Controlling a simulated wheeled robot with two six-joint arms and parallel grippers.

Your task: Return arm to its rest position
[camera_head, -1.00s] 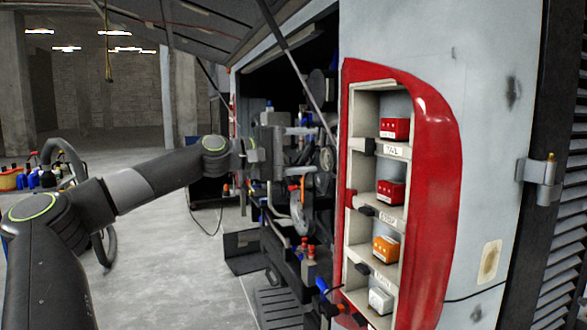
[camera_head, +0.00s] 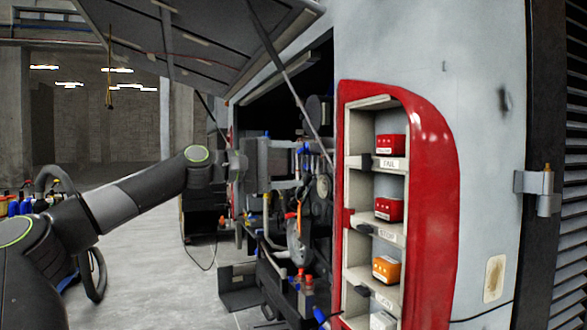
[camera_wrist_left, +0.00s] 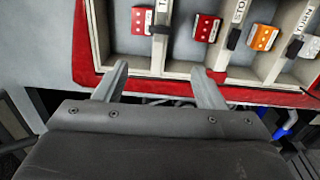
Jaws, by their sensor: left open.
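My left arm reaches in from the left of the head view. Its gripper (camera_head: 308,162) is in front of the open engine bay, left of the red-framed rack (camera_head: 433,200). The jaws are open, with nothing visible between them. In the left wrist view the two fingers (camera_wrist_left: 161,72) stand apart and point at the rack's red edge (camera_wrist_left: 165,86); I cannot tell whether they touch it. My right gripper is not in view.
The rack's compartments hold red modules (camera_head: 390,145) (camera_head: 389,209), an orange one (camera_head: 386,269) and a white one (camera_head: 382,321). A raised hatch (camera_head: 200,45) hangs above the bay.

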